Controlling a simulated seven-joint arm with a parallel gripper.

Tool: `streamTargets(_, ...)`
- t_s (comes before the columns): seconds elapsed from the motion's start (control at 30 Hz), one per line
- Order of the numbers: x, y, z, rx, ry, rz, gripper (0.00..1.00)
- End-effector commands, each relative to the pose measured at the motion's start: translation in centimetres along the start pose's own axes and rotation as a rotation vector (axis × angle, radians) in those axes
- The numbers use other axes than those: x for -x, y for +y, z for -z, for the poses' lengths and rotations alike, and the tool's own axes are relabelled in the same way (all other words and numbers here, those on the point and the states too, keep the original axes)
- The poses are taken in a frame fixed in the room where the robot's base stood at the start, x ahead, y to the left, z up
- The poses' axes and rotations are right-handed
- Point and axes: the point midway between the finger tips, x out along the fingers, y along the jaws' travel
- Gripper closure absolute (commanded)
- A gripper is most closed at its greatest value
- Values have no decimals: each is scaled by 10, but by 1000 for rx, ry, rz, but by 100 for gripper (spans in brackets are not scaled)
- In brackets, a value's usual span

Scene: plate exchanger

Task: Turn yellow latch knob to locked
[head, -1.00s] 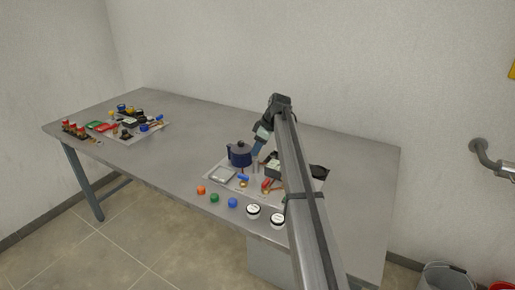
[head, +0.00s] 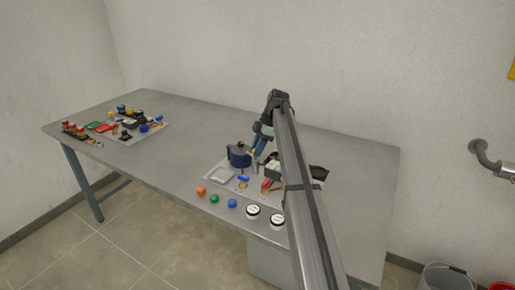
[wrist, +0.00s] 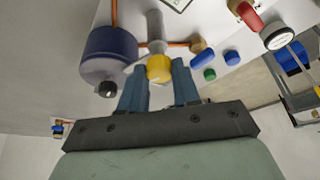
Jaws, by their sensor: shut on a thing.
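The yellow latch knob (wrist: 159,68) sits at the end of a pale grey post (wrist: 155,28) in the wrist view. My gripper (wrist: 160,78) has its two blue fingers on either side of the knob and is shut on it. In the head view, my gripper (head: 256,152) reaches down to the top of the post beside the dark blue vessel (head: 239,156). The knob is small there and partly hidden by the fingers. I cannot tell from the pictures whether the latch is locked.
The dark blue vessel (wrist: 108,52), with a black knob, stands close beside my fingers. A blue handle (wrist: 201,61) and a red handle (wrist: 250,18) are nearby. Orange, green and blue caps line the front table edge. A second cluster of parts (head: 128,124) lies far left.

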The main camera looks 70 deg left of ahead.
Motion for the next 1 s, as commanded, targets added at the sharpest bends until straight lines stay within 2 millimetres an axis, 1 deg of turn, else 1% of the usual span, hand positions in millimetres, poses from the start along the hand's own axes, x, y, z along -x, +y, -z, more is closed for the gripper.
streamTargets(0.4, 0, 0, 0, 8, -1, 3, 99)
streamTargets(0.43, 0, 0, 0, 7, -1, 3, 68)
streamTargets(0.6, 0, 0, 0, 7, -1, 3, 51)
streamTargets(0.7, 0, 0, 0, 7, -1, 3, 44)
streamTargets(0.93, 0, 0, 0, 6, -1, 2, 44)
streamTargets(1.0, 3, 0, 0, 6, -1, 2, 44)
